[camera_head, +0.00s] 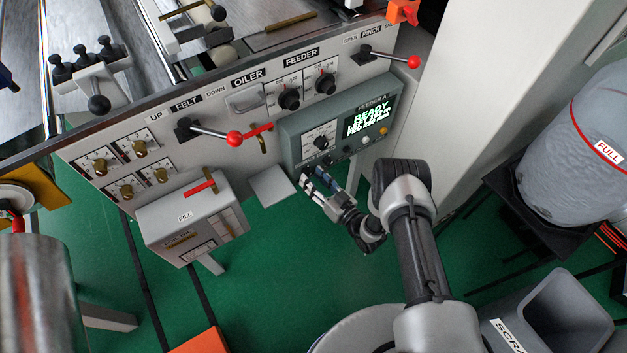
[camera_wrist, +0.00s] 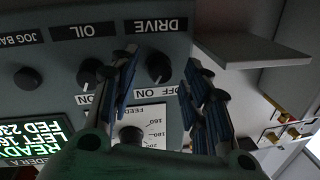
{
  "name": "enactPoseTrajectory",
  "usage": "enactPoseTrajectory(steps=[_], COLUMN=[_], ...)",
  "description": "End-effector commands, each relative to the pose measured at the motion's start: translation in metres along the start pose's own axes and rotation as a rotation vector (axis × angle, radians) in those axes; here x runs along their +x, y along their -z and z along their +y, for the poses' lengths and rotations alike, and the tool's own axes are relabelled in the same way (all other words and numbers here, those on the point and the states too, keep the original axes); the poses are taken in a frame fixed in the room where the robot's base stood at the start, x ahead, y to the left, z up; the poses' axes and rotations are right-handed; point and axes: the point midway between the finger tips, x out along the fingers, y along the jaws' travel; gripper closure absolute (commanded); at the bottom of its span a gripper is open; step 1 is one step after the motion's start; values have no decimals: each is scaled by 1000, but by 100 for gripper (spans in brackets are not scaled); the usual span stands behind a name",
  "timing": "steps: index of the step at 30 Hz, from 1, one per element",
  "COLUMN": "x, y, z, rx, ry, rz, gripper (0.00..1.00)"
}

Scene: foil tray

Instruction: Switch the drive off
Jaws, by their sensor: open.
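The feeder control box (camera_head: 300,124) hangs on the machine front, its green screen (camera_head: 370,122) reading READY. In the wrist view, which is upside down, the DRIVE switch (camera_wrist: 158,67) is a small black knob under the DRIVE label (camera_wrist: 157,25), with OFF and ON marked beside it. I cannot tell which mark the knob points to. My gripper (camera_head: 313,178) is open and empty at the lower left of the box. In the wrist view its blue-padded fingers (camera_wrist: 160,78) stand on either side of the DRIVE knob; contact cannot be told.
The OIL knob (camera_wrist: 90,70) sits close beside the left finger. A feed dial (camera_wrist: 131,135) shows between the fingers. A grey ledge (camera_wrist: 245,52) juts out near the knob. A FILL box (camera_head: 190,222) and red-knobbed levers (camera_head: 234,139) are to the left. Green floor (camera_head: 300,240) lies below.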

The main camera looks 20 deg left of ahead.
Motion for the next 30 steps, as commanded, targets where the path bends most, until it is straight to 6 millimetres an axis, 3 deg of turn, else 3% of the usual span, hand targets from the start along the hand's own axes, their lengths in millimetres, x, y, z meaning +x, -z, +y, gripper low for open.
enactPoseTrajectory(steps=[11,30], x=[6,5], y=[1,0], z=[0,0], rx=[1,1], ry=[0,0], rz=[1,0], gripper=[57,99])
